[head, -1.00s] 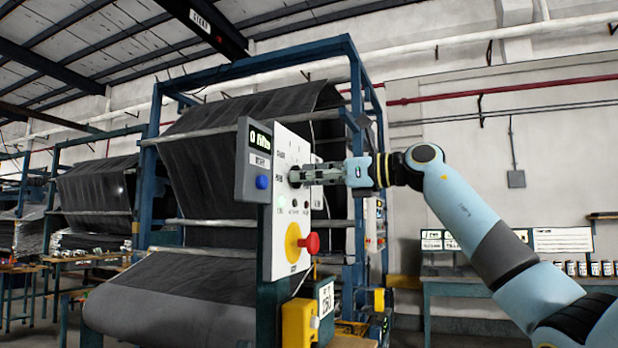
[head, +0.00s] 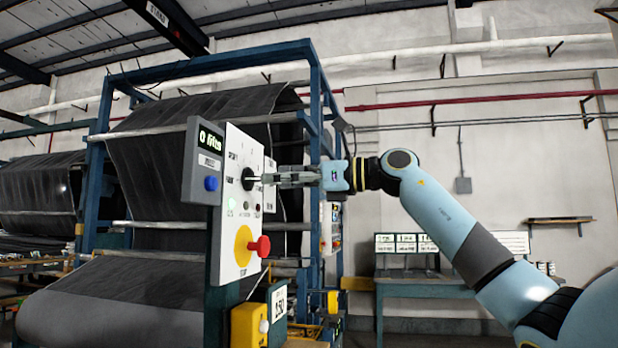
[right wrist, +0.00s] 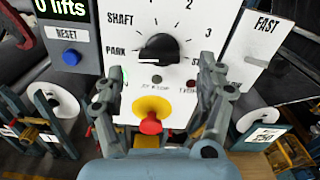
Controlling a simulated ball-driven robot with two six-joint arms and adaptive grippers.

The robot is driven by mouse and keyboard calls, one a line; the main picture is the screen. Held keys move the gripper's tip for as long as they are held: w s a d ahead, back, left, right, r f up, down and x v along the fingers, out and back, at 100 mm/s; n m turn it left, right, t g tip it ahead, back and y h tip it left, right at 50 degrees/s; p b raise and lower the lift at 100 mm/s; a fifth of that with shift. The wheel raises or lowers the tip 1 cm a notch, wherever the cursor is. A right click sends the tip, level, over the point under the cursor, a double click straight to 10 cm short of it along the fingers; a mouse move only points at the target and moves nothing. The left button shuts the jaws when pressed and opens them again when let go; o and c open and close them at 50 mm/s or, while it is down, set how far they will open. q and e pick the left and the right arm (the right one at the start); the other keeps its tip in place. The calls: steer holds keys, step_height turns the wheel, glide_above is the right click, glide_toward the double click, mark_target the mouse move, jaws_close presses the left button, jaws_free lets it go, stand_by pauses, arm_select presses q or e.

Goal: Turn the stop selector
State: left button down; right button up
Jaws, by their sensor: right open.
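The stop selector (head: 248,179) is a black round knob on a white upright panel (head: 236,145). In the right wrist view the selector (right wrist: 158,48) carries a white mark on its left side, near the word PARK. SHAFT and the numbers 1, 2 and 3 run around it. My right gripper (head: 270,178) stands level with the knob, just off the panel face. In the right wrist view its fingers (right wrist: 157,78) are spread to either side, nearer the camera than the knob, with nothing between them. My left gripper is not in view.
Below the knob is a red button (right wrist: 151,124) on a yellow plate (right wrist: 152,105). A grey box with a "0 lifts" display (head: 210,138) and blue RESET button (head: 211,183) is left of the panel. A FAST plate (right wrist: 262,35) stands at right.

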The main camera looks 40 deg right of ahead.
steer(key=v, duration=0.7)
steer(key=shift+s+d, duration=0.25)
steer(key=shift+s, duration=0.05)
steer(key=shift+f, duration=0.1)
